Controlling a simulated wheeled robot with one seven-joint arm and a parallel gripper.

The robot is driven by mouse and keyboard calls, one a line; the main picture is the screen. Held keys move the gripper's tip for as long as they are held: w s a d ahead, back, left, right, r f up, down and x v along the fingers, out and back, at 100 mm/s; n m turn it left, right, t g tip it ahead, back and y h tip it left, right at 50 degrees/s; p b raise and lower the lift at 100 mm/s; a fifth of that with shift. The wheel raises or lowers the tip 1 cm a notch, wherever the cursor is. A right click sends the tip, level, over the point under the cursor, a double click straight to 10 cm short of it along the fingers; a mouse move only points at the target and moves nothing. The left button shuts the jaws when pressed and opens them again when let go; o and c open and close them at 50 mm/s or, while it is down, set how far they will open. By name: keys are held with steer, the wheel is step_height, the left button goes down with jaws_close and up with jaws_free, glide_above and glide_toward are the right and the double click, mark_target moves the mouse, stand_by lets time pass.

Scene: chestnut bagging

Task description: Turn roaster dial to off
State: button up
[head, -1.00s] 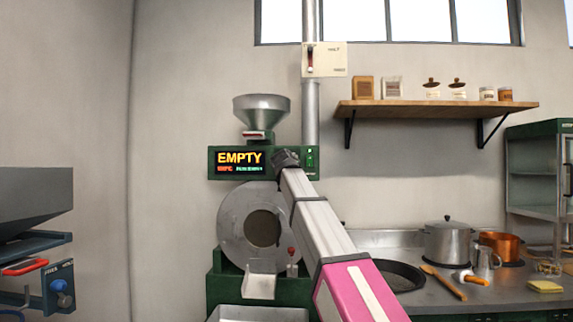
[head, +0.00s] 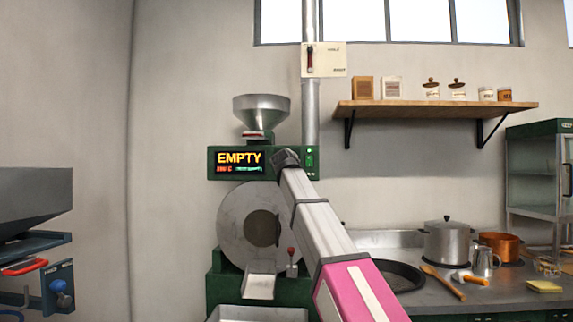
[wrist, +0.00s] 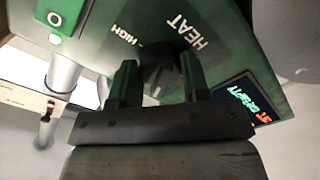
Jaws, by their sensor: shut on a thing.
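The green roaster (head: 213,172) stands in the middle of the head view, with a lit display (head: 240,161) reading EMPTY. My gripper (head: 286,158) is at the right part of its panel and covers the dial there. In the wrist view my gripper (wrist: 160,84) has its two fingers on either side of the dark round heat dial (wrist: 162,68), shut on it. The words HEAT and HIGH show on the panel around the dial. An off mark is not visible, and I cannot tell the dial's setting.
A green switch (head: 310,159) sits just right of my gripper. A hopper (head: 261,108) and a flue pipe (head: 311,110) rise above the panel. A wall plate with a lever (head: 323,60) is higher up. The counter at right holds a pot (head: 447,242) and utensils.

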steer(key=n, duration=1.3)
steer(key=shift+r, duration=0.1)
steer(key=shift+n, duration=0.4)
steer(key=o, duration=0.9)
steer(key=shift+s, duration=0.15)
steer(key=s, duration=1)
steer(key=shift+s+a, duration=0.25)
steer(key=shift+s, duration=0.05)
